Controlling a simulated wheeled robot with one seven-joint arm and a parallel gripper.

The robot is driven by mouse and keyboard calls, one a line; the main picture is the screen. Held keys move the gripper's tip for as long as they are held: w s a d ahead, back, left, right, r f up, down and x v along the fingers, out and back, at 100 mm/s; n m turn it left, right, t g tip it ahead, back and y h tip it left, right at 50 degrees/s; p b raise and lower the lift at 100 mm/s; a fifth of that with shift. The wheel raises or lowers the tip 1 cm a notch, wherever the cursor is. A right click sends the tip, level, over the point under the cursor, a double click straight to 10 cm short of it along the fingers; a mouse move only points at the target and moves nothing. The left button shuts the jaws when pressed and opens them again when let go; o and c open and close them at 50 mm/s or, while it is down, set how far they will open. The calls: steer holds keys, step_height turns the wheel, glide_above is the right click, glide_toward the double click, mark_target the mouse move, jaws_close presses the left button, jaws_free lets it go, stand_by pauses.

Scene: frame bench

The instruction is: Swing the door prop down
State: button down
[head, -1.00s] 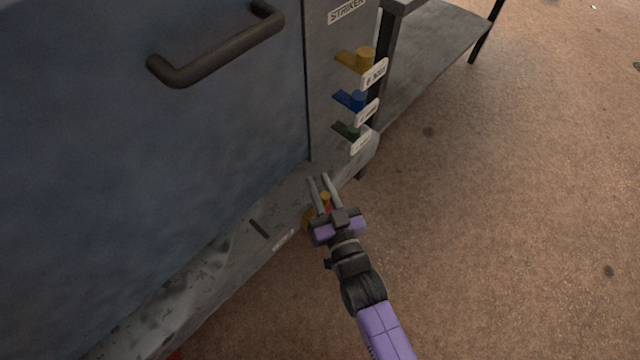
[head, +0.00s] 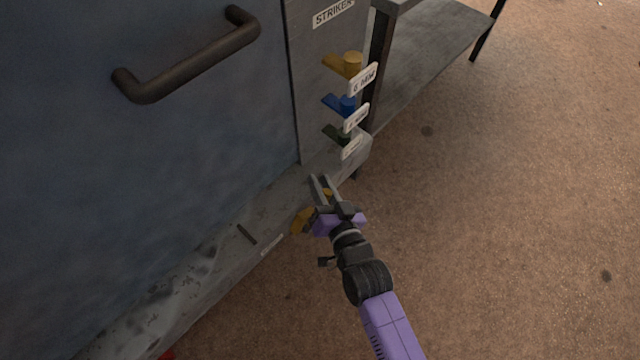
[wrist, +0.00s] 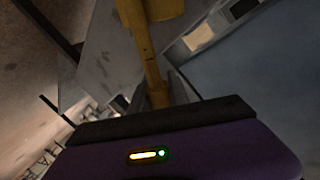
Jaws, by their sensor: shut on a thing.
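The door prop appears to be the yellow piece (head: 302,220) at the low ledge below the blue door (head: 150,160). In the wrist view its yellow bar (wrist: 145,50) runs down between my fingers. My gripper (head: 319,181) is at the ledge's right part, shut on the yellow bar. The fingers hide part of the bar in the head view, so its exact angle is hard to tell.
A dark door handle (head: 190,60) is at upper left. A grey shelf (head: 430,50) stands behind. The floor at right is clear.

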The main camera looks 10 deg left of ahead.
steer(key=shift+f, duration=0.1)
steer(key=c, duration=1.3)
jaws_free()
steer(key=shift+o, duration=0.2)
steer(key=p+v, duration=0.1)
steer(key=v, duration=0.7)
